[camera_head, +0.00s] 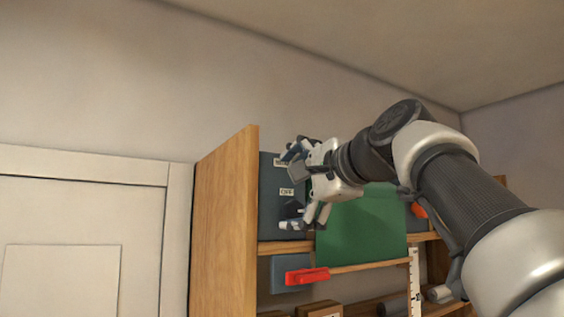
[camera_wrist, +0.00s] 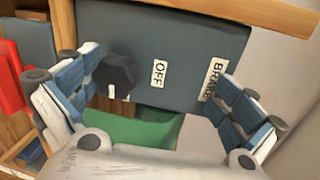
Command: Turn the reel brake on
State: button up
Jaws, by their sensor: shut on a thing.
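The brake panel is a dark grey board in the left bay of a wooden shelf, in the head view (camera_head: 268,215) and the wrist view (camera_wrist: 180,35). It carries an OFF label (camera_wrist: 158,73) and a BRAKE label (camera_wrist: 214,80). A dark, many-sided knob (camera_wrist: 115,74) stands out from the panel beside the OFF label. My gripper (camera_wrist: 160,95) is at the panel, its fingers wide apart. One finger is right by the knob and the other is near the BRAKE label. My gripper (camera_head: 296,188) hides part of the panel in the head view. The exact contact is unclear.
A green board (camera_head: 365,230) is close beside my gripper. A red handle (camera_head: 307,276) sits on a grey block below the panel. The wooden side wall (camera_head: 225,215) stands to the left, next to a pale door (camera_head: 80,240). Another red part (camera_head: 418,210) shows behind my arm.

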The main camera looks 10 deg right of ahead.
jog(key=shift+s+d+r, duration=0.35)
jog(key=shift+s, duration=0.1)
jog(key=shift+c, duration=0.5)
jog(key=shift+s+d+b, duration=0.4)
jog(key=shift+s+b, duration=0.05)
jog(key=shift+c, duration=1.4)
jog(key=shift+s+d+f, duration=0.1)
jog(key=shift+s+d, duration=0.1)
jog(key=shift+s, duration=0.35)
jog(key=shift+c, duration=1.3)
jog(key=f+b+v, duration=0.2)
jog(key=v, duration=1.4)
jog(key=shift+s+f, duration=0.3)
jog(key=shift+s, duration=0.35)
jog(key=shift+a, duration=0.15)
